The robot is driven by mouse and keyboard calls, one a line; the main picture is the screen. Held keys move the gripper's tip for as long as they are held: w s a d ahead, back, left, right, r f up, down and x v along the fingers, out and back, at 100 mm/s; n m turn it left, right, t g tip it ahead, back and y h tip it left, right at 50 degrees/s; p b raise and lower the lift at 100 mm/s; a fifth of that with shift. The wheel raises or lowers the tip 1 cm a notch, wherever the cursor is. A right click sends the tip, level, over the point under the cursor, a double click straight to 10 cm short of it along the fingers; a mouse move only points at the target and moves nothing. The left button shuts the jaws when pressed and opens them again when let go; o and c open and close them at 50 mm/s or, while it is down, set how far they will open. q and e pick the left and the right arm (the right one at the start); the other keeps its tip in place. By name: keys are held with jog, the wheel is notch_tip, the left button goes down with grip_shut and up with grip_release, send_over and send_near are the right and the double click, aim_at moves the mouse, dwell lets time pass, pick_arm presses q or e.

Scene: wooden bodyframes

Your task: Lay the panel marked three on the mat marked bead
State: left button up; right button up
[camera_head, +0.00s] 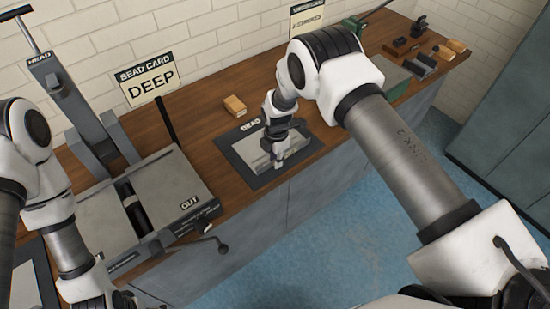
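The mat marked BEAD (231,154) is a dark rectangle on the wooden bench, with its label along the far edge. A pale grey flat area (250,151) lies inside its dark border. It may be a panel, but no number can be read on it. My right gripper (279,162) points down over the mat and covers part of the pale area. Its fingers are too small to tell whether they are open or shut, or touching. My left gripper (124,300) is only partly in view at the bottom left edge, its fingers unclear.
A grey machine with an OUT label (189,203) and a crank stands left of the mat. A BEAD CARD sign reading DEEP (149,91) is behind it. A small wooden block (235,105) lies behind the mat. Several small items sit at the far right bench end.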

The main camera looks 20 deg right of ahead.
jog(key=shift+a, duration=0.15)
jog(key=shift+r, duration=0.25)
jog(key=shift+w+r, duration=0.15)
jog(key=shift+r, duration=0.15)
notch_tip(320, 180, up, 11)
jog(key=b, duration=0.3)
jog(key=s+d+f+m, duration=0.3)
jog(key=s+f+m, duration=0.35)
jog(key=s, duration=0.25)
jog(key=s+d+f+m, duration=0.3)
jog(key=s+f+m, duration=0.2)
jog(key=s+f, duration=0.35)
jog(key=s+d+m, duration=0.1)
jog(key=s+m, duration=1)
jog(key=s, duration=0.7)
jog(key=shift+d+f+p, duration=0.2)
jog(key=shift+f+p, duration=0.1)
jog(key=shift+f, duration=0.1)
